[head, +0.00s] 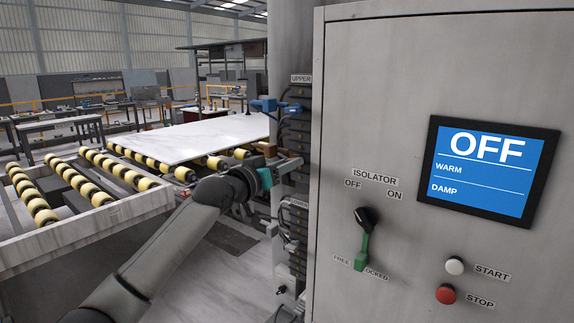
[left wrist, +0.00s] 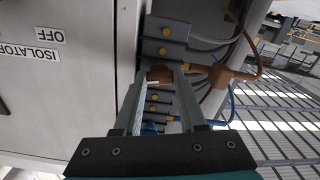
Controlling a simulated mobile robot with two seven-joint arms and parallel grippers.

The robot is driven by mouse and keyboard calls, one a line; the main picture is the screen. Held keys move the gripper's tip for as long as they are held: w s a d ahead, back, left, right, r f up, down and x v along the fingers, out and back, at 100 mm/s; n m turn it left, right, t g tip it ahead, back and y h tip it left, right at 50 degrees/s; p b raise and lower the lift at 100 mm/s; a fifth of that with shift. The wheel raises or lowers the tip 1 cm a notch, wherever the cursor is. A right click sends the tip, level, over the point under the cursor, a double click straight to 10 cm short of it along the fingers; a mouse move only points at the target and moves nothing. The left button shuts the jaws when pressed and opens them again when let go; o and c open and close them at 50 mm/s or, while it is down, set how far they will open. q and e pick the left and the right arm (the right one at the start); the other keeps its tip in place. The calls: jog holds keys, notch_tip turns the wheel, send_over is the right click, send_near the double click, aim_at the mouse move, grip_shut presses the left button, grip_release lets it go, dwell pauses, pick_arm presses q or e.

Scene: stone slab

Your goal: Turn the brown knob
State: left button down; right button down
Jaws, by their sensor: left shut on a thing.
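The brown knob (head: 289,167) sticks out from the dark connector column at the left side of the grey cabinet. My left gripper (head: 281,172) reaches it from the left, its teal body just in front of the column. In the left wrist view, the two fingers (left wrist: 160,76) are closed around a brown piece (left wrist: 160,74), which they partly hide. A brown fitting with a brown cable (left wrist: 236,76) shows just right of the fingers. I cannot tell how far the knob is turned. My right gripper is not in view.
A blue fitting (head: 268,105) juts from the column above my gripper. The cabinet carries an isolator lever (head: 366,220), a screen (head: 490,170) reading OFF, and start (head: 455,265) and stop (head: 446,294) buttons. A white slab (head: 195,137) lies on the roller conveyor behind my arm.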

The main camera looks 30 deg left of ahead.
pick_arm(q)
jog(key=shift+m, duration=0.4)
jog(key=shift+c, duration=2.4)
grip_release()
jog(key=shift+s, duration=0.1)
jog(key=s+a+b, duration=0.1)
jog(key=s+b, duration=0.3)
jog(key=s, duration=1.1)
jog(key=shift+a, duration=0.1)
